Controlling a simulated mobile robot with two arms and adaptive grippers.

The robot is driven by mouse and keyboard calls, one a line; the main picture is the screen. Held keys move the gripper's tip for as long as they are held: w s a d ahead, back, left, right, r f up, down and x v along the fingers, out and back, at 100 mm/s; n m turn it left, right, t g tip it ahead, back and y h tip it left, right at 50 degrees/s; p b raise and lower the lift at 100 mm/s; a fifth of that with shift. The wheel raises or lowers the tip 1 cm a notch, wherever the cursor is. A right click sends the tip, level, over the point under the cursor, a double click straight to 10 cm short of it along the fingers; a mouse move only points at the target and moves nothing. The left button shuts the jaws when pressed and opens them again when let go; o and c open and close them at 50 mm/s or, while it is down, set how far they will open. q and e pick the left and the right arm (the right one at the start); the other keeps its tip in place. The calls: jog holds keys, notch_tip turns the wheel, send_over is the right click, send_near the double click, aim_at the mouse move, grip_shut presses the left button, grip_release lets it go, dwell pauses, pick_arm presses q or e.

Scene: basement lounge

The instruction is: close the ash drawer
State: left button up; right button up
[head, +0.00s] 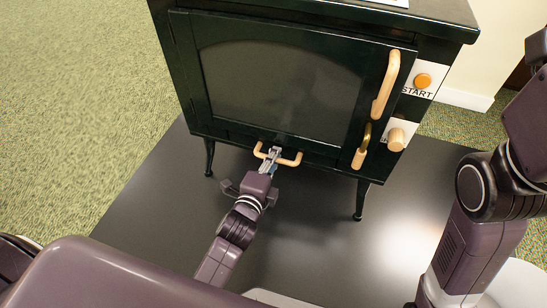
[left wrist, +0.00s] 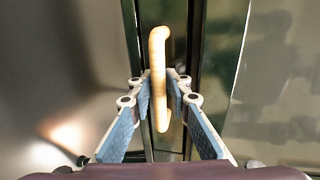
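The ash drawer (head: 232,136) is a low dark strip under the stove's glass door, with a pale wooden bar handle (head: 290,161). Its front looks close to the stove body; I cannot tell whether a small gap is left. My left gripper (head: 271,156) reaches the handle from the front. In the left wrist view the handle (left wrist: 158,75) runs upright between the blue-padded fingers (left wrist: 159,82), which are close on both sides of the bar and look shut on it. My right arm shows at the right edge, but its gripper is out of view.
The dark green stove (head: 185,70) stands on short legs on a dark glossy floor plate (head: 150,200). A large door handle (head: 386,85), a brass-and-wood latch (head: 362,147), an orange START button (head: 423,81) and a wooden knob (head: 396,139) sit at its right. Green carpet (head: 80,110) lies clear at left.

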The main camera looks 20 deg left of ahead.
pick_arm(q)
jog(key=shift+o, duration=1.1)
jog(key=shift+s, duration=0.15)
jog(key=shift+s, duration=0.35)
jog(key=v, duration=1.1)
jog(key=shift+r, duration=0.1)
jog(key=shift+s, duration=0.1)
